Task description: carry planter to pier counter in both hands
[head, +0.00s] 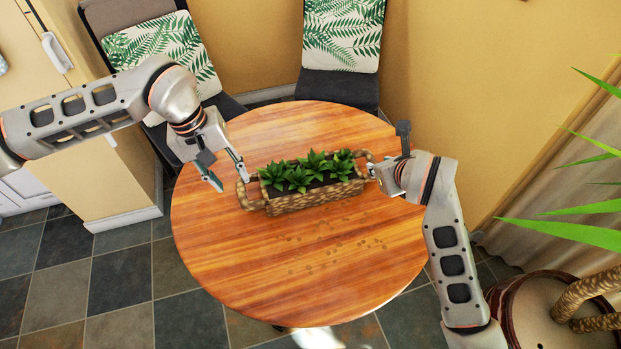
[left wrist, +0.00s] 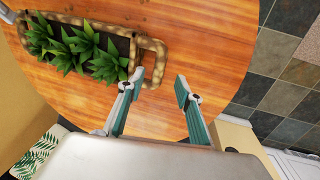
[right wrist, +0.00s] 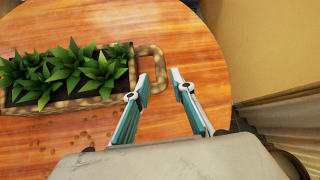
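The planter (head: 310,201) is a long brown, woven-looking trough with green plants and a loop handle at each end. It stands upright on the round wooden table (head: 230,260). My left gripper (head: 232,183) is open near the left handle; in the left wrist view that handle (left wrist: 158,58) shows between the spread fingers. My right gripper (head: 371,172) is at the right handle. In the right wrist view its fingers are apart, with the outer bar of that handle (right wrist: 159,62) between the tips. Contact cannot be told at either handle. I cannot identify the pier counter for certain.
Two dark chairs with leaf-print cushions (head: 345,35) stand behind the table. A yellow wall-like block (head: 115,175) is at the left. A potted plant (head: 525,310) stands at the lower right. Tiled floor (head: 110,280) is clear at the lower left.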

